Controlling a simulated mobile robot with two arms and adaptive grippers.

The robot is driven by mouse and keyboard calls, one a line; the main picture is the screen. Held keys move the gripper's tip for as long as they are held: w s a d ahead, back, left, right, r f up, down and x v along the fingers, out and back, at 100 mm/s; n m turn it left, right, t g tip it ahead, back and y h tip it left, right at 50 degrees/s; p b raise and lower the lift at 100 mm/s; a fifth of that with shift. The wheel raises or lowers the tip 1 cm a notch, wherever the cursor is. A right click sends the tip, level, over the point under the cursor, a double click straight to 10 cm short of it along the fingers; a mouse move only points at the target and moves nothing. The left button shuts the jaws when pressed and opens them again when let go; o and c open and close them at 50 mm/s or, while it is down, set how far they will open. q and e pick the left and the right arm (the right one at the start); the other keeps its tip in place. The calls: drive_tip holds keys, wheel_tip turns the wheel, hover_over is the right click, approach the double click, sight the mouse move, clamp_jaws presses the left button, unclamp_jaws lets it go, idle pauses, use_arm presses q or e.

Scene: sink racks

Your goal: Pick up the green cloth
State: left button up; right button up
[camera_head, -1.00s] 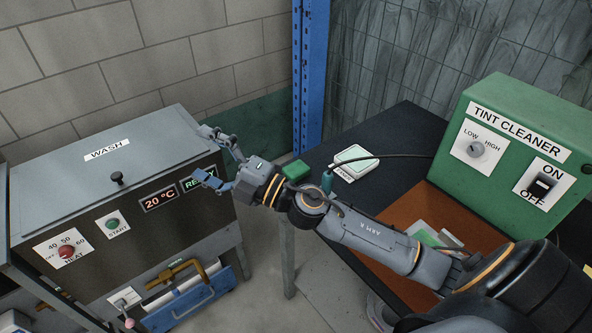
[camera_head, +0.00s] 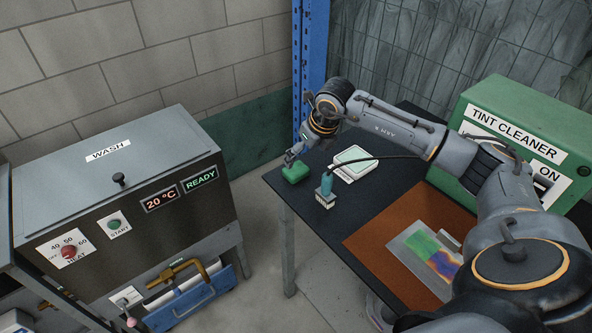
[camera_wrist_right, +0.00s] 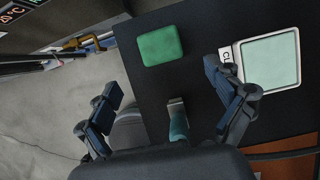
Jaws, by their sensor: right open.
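The green cloth (camera_head: 295,172) is a small, folded-looking block on the near left corner of the black table (camera_head: 345,225). In the right wrist view the green cloth (camera_wrist_right: 160,45) lies flat on the black surface, ahead of my fingers. My right gripper (camera_head: 294,156) hangs just behind and above the cloth in the head view. In the wrist view the right gripper (camera_wrist_right: 163,80) has its fingers spread wide with nothing between the tips; the cloth is beyond them, apart from both. My left gripper is in neither view.
A white tray with a pale green pad (camera_head: 354,163) lies to the right.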

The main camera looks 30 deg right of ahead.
sight(297, 169)
drive_tip(key=x, duration=0.3)
drive_tip(key=shift+w+f, duration=0.15)
drive_tip(key=shift+f, duration=0.05)
drive_tip(key=shift+w+f+p, duration=0.25)
drive_tip(key=shift+f+p, duration=0.2)
drive_tip(key=shift+p, duration=0.1)
drive_tip(key=p+x, duration=0.1)
drive_tip(key=x, duration=0.2)
drive_tip(key=shift+w+f, duration=0.25)
drive_tip(key=shift+w, duration=0.05)
drive_tip(key=shift+w+f, duration=0.1)
drive_tip(key=shift+f, duration=0.25)
drive_tip(key=shift+c, duration=0.5)
drive_tip(key=c, duration=1)
